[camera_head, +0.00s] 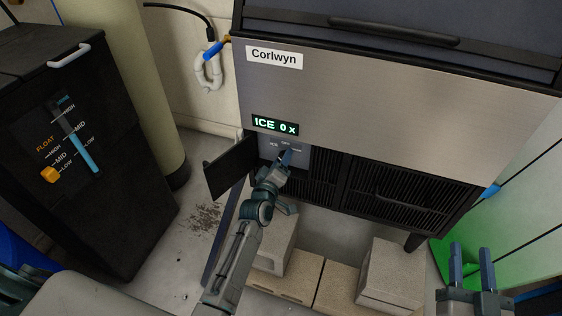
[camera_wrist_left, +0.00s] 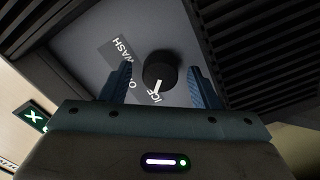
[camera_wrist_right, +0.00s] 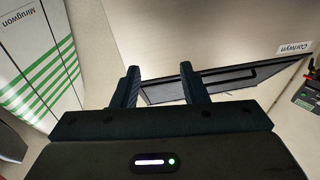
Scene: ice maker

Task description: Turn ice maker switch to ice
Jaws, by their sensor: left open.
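The ice maker (camera_head: 400,115) has a steel front, a "Corlwyn" label and a lit display (camera_head: 275,125) reading "ICE 0 x". Its switch is a round black knob (camera_wrist_left: 160,69) with a white pointer mark, on a grey panel marked WASH, a partly hidden O label and ICE. The pointer mark faces down and slightly left, towards the ICE side. My left gripper (camera_head: 286,157) is open at the panel, with one finger on each side of the knob; I cannot tell whether they touch it. In the head view my gripper hides the knob. My right gripper (camera_head: 471,268) is open and empty, low at the right.
A small black door (camera_head: 231,168) stands open left of the panel. Black vent grilles (camera_head: 400,190) lie to its right. Concrete blocks (camera_head: 392,272) sit below the machine. A black cabinet (camera_head: 90,150) with a lever stands at the left, beside a cream-coloured column (camera_head: 130,75).

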